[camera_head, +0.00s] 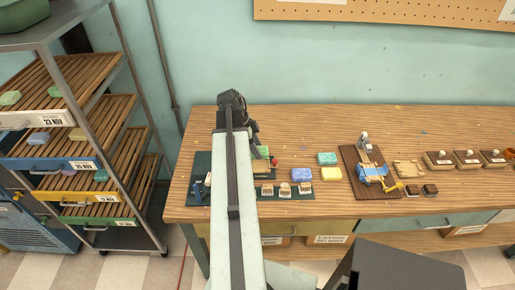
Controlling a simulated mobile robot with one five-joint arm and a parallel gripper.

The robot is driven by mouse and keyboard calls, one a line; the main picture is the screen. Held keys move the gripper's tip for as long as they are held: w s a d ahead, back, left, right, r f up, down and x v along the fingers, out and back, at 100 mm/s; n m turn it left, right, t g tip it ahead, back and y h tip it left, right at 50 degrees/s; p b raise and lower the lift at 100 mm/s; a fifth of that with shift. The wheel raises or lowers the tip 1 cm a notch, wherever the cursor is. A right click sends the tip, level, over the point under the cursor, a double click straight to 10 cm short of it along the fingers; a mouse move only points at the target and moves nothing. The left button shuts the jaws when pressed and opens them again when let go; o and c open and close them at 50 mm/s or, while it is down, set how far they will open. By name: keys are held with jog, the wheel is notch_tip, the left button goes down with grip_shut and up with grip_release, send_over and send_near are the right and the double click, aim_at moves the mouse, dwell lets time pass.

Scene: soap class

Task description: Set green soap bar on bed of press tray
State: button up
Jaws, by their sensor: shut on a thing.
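My arm runs up the middle of the head view to a dark joint (232,107) above the workbench. My gripper itself is hidden behind the arm, so what it holds does not show. A small light-green piece (263,151) shows just right of the arm; I cannot tell whether it is held or resting. A teal-green soap bar (327,158) lies on the bench, above a yellow bar (330,174) and near a blue-violet bar (302,174). A blue device with a yellow handle (372,173), apparently the press, stands on a dark wooden board (350,186). No separate tray bed is clear.
Dark green mats (199,165) lie on the bench, partly behind my arm, with several small stamps (285,190). Several labelled boxes (467,159) stand at the right. A slatted rack (100,115) with soaps stands at left. Bench (300,125) is clear toward the wall.

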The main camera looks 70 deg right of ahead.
jog(key=shift+f+b, duration=2.65)
jog(key=shift+f, duration=0.15)
jog(key=shift+f+b, duration=0.55)
jog(key=o, duration=1.5)
jog(key=o, duration=0.4)
jog(key=shift+r, duration=0.1)
